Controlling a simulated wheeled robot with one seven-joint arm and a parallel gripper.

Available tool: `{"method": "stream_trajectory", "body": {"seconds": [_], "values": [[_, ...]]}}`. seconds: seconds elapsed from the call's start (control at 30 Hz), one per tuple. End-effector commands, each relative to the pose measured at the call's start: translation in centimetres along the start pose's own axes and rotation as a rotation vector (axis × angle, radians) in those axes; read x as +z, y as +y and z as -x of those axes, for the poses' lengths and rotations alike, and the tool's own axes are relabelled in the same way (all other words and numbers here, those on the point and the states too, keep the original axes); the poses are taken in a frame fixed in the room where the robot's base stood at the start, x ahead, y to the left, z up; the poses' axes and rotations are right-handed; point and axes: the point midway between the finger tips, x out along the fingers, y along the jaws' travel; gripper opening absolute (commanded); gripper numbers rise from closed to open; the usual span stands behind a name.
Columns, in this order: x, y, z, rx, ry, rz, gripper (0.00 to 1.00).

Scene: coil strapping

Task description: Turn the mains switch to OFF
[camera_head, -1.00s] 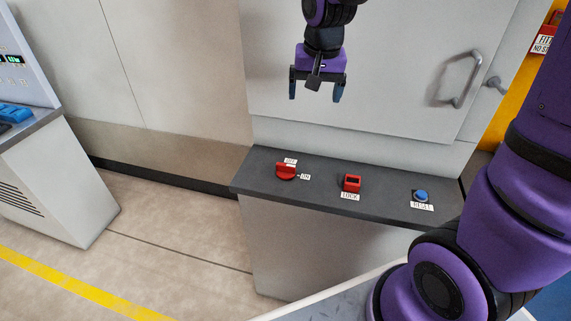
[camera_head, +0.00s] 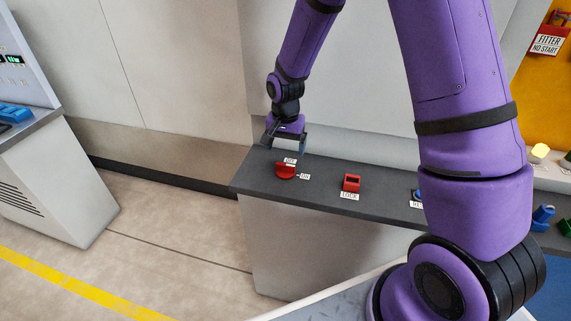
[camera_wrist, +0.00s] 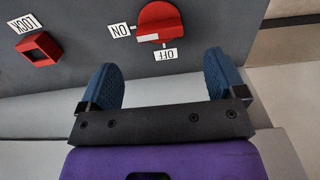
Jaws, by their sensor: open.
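The red mains switch (camera_head: 285,171) sits on the dark top of the low cabinet (camera_head: 236,182), with an OFF label (camera_head: 290,161) behind it and an ON label (camera_head: 305,176) to its right. Its raised bar looks lined up toward ON. My gripper (camera_head: 287,147) is open and empty, above and just behind the switch. In the wrist view its two blue fingertips (camera_wrist: 161,62) are spread apart, short of the OFF label, not touching the switch.
A red LOCK piece (camera_head: 351,183) stands right of the switch; it also shows in the wrist view (camera_wrist: 38,50). A blue button (camera_head: 416,194) farther right is partly hidden by my arm. A pale wall panel rises behind the cabinet top.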

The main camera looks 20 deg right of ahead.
Motion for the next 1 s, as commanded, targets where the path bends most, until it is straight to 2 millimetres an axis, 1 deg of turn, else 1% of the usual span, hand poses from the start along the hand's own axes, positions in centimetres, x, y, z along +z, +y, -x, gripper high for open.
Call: {"method": "stream_trajectory", "body": {"seconds": [0.03, 0.2, 0.3, 0.4, 0.57, 0.83, 0.87, 0.9, 0.97, 1.0], "values": [[0.1, 0.1, -1.1, 0.004, -0.004, 0.000, 0.89], [0.1, 0.1, -4.0, 0.003, -0.003, 0.001, 0.89], [0.0, 0.1, -5.4, 0.003, -0.002, 0.001, 0.89], [0.0, 0.0, -6.3, 0.001, -0.001, 0.000, 0.89], [0.0, 0.0, -7.1, 0.001, 0.000, 0.000, 0.89], [0.0, 0.0, -7.2, 0.000, 0.000, 0.001, 0.89], [0.0, 0.0, -7.2, 0.000, 0.000, 0.000, 0.85], [0.0, 0.0, -7.2, 0.000, 0.000, 0.000, 0.76], [0.0, 0.0, -7.2, 0.000, 0.000, 0.001, 0.62], [0.0, 0.0, -7.2, 0.000, 0.000, 0.001, 0.53]]}}
